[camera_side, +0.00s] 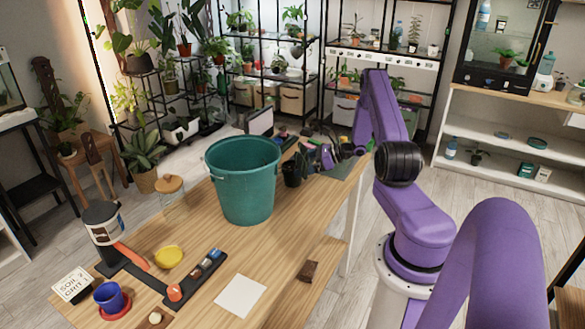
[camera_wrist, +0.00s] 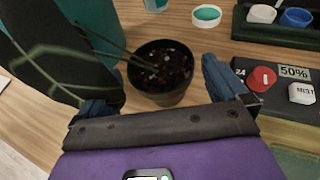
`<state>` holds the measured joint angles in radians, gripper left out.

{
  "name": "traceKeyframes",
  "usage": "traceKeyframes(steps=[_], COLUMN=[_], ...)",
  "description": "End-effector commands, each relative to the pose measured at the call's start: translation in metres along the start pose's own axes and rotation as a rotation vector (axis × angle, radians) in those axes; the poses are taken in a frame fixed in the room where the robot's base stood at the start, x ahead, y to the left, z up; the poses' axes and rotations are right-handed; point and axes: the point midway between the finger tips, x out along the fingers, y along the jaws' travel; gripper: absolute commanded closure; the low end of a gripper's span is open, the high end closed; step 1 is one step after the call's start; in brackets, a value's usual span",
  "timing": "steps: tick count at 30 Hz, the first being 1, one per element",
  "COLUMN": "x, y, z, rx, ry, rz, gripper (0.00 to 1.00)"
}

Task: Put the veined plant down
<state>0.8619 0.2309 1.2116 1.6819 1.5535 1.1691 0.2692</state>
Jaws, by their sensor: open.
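The veined plant stands in a small dark pot of soil (camera_wrist: 161,88) on the wooden table, in the wrist view. Its thin stems lean left to a dark green leaf with pale veins (camera_wrist: 48,62). My gripper (camera_wrist: 160,68) is open, with one finger on each side of the pot. A gap shows on the right; the stems and leaf partly cover the left finger. In the side view the dark pot (camera_side: 292,174) stands just right of the teal bucket, and my gripper (camera_side: 318,160) is close on its right. Whether the left finger touches the pot I cannot tell.
The teal bucket (camera_side: 243,185) stands close left of the pot. A dark tray with colored caps (camera_wrist: 285,22) and a label block (camera_wrist: 285,85) lie to the right in the wrist view. The table front holds a white card (camera_side: 240,296), yellow bowl (camera_side: 168,257) and blue cup (camera_side: 109,297).

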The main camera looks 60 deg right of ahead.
Motion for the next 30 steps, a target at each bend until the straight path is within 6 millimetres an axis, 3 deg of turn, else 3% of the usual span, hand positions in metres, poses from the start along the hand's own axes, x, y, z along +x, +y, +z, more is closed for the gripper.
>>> traceKeyframes(steps=[6,12,25,30], x=[-0.042,-0.063,-0.068,-0.068], y=[0.000,0.000,0.000,-0.004], z=[0.000,0.000,0.001,0.020], rx=[0.000,0.001,-0.001,-0.071], ry=[0.000,-0.001,0.000,0.033], rz=[-0.002,0.000,0.001,0.010], gripper=[0.00,0.00,0.00,0.00])
